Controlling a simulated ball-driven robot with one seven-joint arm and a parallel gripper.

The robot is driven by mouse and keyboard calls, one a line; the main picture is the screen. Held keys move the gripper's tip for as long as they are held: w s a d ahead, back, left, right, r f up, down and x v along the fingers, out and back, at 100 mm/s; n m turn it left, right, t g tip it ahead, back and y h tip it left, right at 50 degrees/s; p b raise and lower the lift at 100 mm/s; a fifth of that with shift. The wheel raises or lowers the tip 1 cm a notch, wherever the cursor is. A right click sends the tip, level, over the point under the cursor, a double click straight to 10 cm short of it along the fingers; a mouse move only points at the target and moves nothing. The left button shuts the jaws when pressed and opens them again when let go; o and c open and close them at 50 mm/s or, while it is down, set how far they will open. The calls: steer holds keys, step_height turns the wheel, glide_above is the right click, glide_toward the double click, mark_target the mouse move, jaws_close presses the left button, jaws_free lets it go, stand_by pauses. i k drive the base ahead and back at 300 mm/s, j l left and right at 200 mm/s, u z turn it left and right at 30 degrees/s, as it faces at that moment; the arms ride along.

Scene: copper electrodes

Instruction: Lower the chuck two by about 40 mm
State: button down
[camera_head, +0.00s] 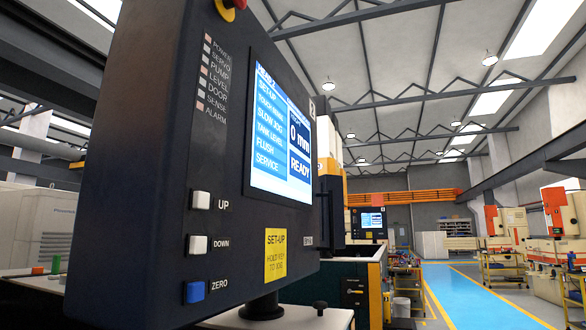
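A dark control panel (150,180) fills the left half, seen close and at an angle. Its lit screen (281,135) shows a heading that seems to read HEAD 2, a list with SET-UP, SLOW JOG, TANK LEVEL, FLUSH and SERVICE, and a readout of 0 mm with READY. Below are a white UP key (200,201), a white DOWN key (198,244) and a blue ZERO key (194,291). A yellow label (276,255) reads SET-UP, HOLD KEY TO JOG. I cannot make out chuck two. My gripper is not in view.
A red knob (228,11) tops the panel. Several small labelled lamps (205,73) run down its face. A second screen (372,220) stands farther back. Orange and cream machines (560,235) line the right. A blue floor lane (478,295) with yellow edges is clear.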

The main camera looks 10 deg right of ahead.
mark_target(198, 244)
steer(key=i+l+u, duration=0.25)
steer(key=l, duration=0.35)
steer(key=i+l+u, duration=0.2)
steer(key=l, duration=0.4)
steer(key=l+u, duration=0.25)
steer(key=l, duration=0.4)
steer(key=i+l+u, duration=0.2)
steer(key=l, duration=0.45)
steer(key=k+u, duration=0.1)
steer(key=u, duration=1.5)
steer(key=z, duration=1.6)
